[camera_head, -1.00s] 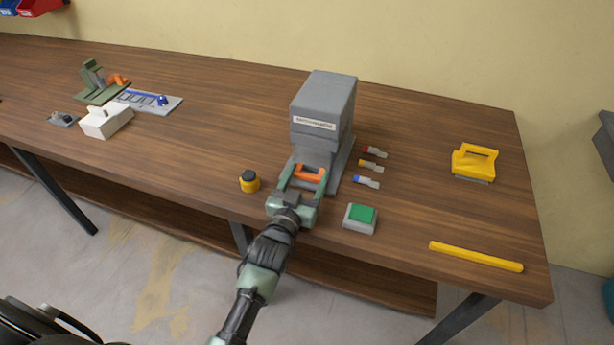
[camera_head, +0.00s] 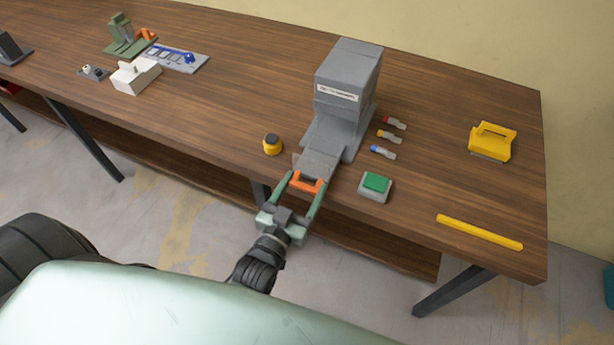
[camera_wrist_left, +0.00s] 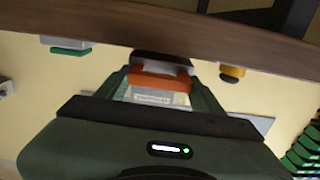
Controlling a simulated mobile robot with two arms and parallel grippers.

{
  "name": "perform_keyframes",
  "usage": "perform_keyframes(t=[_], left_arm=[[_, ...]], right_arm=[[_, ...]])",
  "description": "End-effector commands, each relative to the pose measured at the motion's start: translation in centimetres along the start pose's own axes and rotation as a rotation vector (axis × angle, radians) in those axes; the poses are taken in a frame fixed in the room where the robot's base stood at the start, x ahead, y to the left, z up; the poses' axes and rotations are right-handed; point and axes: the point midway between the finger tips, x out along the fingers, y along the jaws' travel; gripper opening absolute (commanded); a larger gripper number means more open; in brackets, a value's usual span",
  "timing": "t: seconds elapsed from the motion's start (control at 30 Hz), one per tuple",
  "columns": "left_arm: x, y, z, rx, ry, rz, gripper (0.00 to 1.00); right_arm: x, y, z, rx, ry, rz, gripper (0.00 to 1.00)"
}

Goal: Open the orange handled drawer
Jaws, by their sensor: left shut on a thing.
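The orange handle (camera_head: 305,182) is on the front of a grey drawer (camera_head: 320,160), which sticks out from the base of a tall grey box (camera_head: 346,85) with a white label. My left gripper (camera_head: 305,186) is shut on the orange handle, with a finger at each side of it, near the table's front edge. In the left wrist view the orange handle (camera_wrist_left: 160,82) sits between the two fingers, and the grey box behind it is mostly hidden. My right gripper is not in view.
A yellow-black button (camera_head: 272,144) stands left of the drawer. A green button box (camera_head: 375,187) and several small coloured plugs (camera_head: 388,135) lie to its right. A yellow bar (camera_head: 479,231) and yellow block (camera_head: 492,142) are farther right.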

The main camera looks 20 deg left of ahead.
Motion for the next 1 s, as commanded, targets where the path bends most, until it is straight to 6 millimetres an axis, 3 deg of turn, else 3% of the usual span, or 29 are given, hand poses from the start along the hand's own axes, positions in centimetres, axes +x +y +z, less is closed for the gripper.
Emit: perform_keyframes(t=[0.13, 0.17, 0.23, 0.6, 1.0], left_arm=[[0.1, 0.0, 0.0, 0.000, 0.001, 0.000, 0.00], [0.1, 0.0, 0.0, 0.000, 0.001, 0.000, 0.73], [0.1, 0.0, 0.0, 0.000, 0.001, 0.000, 0.89], [-0.3, 0.0, 0.1, 0.000, 0.000, 0.000, 0.89], [-6.5, 0.0, 0.2, 0.000, -0.002, 0.000, 0.89]], right_arm=[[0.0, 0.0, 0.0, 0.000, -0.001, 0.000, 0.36], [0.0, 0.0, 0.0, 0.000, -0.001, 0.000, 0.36], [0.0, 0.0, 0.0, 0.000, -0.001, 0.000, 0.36], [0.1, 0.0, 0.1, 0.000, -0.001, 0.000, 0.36], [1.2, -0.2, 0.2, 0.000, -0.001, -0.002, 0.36]])
